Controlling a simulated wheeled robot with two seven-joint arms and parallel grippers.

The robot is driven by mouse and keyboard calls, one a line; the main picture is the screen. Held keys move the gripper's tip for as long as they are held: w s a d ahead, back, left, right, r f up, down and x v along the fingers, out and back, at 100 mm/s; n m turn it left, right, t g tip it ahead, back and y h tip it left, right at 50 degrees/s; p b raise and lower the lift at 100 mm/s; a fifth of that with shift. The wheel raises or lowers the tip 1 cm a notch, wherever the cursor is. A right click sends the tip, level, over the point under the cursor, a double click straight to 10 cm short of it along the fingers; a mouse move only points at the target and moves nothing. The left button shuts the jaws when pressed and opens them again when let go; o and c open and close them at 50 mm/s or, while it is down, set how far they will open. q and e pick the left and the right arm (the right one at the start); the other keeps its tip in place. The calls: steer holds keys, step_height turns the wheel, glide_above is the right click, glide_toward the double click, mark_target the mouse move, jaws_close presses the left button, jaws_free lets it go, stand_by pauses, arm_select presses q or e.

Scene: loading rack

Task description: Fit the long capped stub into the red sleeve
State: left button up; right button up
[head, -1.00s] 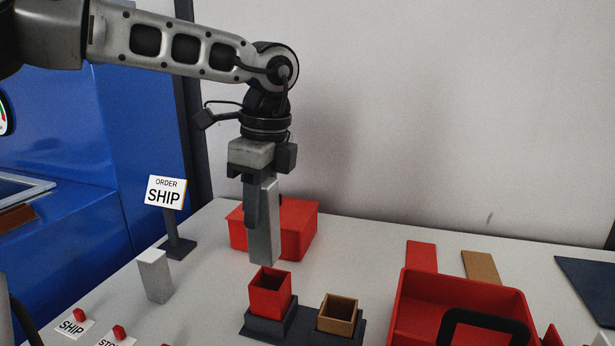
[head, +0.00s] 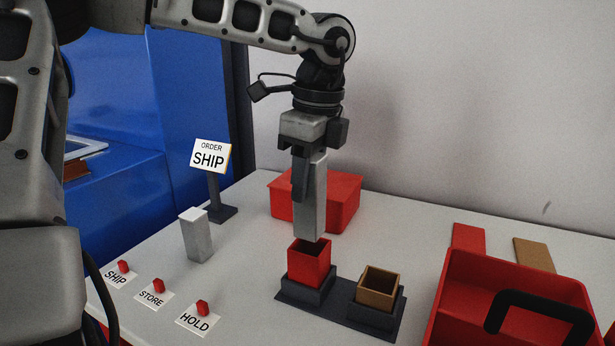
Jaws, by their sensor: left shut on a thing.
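My left gripper (head: 308,182) is shut on a long grey stub (head: 314,208) and holds it upright. The stub's lower end hangs over the mouth of the red sleeve (head: 309,269), close to its back rim in the picture. The red sleeve is an open square tube standing in a dark base (head: 336,308). My right gripper is not in view.
A brown sleeve (head: 378,287) stands right of the red one. A shorter pale block (head: 196,236) stands at left, near the ORDER SHIP sign (head: 210,157). A red box (head: 345,205) is behind, a red handled crate (head: 470,285) at right. Red buttons (head: 158,286) sit front left.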

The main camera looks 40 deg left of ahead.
mark_target(308, 227)
arm_select(q)
step_height(308, 227, down, 2)
steer(key=shift+f+b, duration=0.25)
steer(key=shift+b, duration=0.75)
step_height(308, 227, down, 3)
steer(key=shift+r+b, duration=0.15)
steer(key=shift+b, duration=1.1)
step_height(308, 227, down, 3)
steer(key=b, duration=0.3)
steer(key=shift+f+b, duration=0.35)
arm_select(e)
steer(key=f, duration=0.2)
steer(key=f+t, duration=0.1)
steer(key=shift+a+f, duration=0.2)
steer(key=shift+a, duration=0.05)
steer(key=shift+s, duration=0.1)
arm_select(q)
steer(key=o, duration=1.1)
